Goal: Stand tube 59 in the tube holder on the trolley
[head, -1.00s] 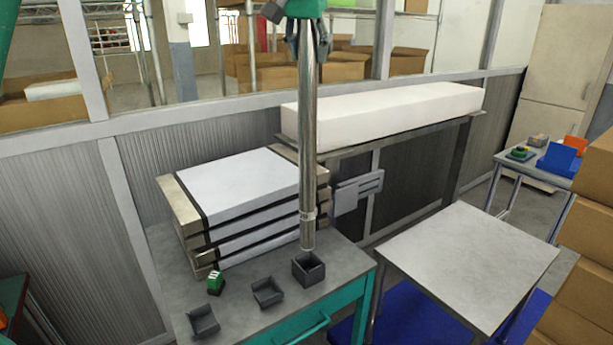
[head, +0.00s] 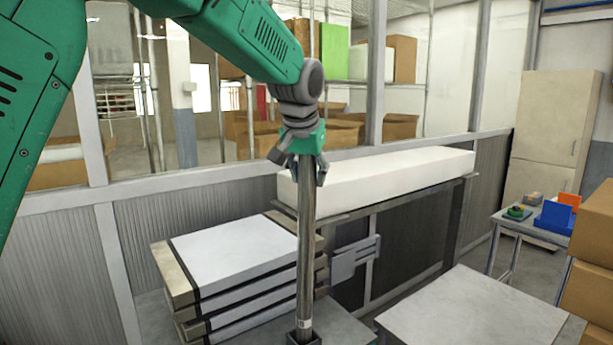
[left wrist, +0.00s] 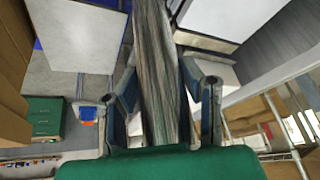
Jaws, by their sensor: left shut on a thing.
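Tube 59 is a long metal tube (head: 306,240) standing upright in the head view; I cannot read a number on it. My left gripper (head: 304,172) is shut around its upper end, and in the left wrist view the tube (left wrist: 157,75) runs away between the two fingers. The tube holder (head: 292,338) is a dark square cup on the grey trolley top (head: 345,328), cut by the bottom edge. My right gripper is not in view.
A stack of flat cases (head: 235,255) lies just left of the tube. Behind is a long white block (head: 400,175) on a shelf. A grey table (head: 475,310) stands at right, with cardboard boxes (head: 590,270) beyond it.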

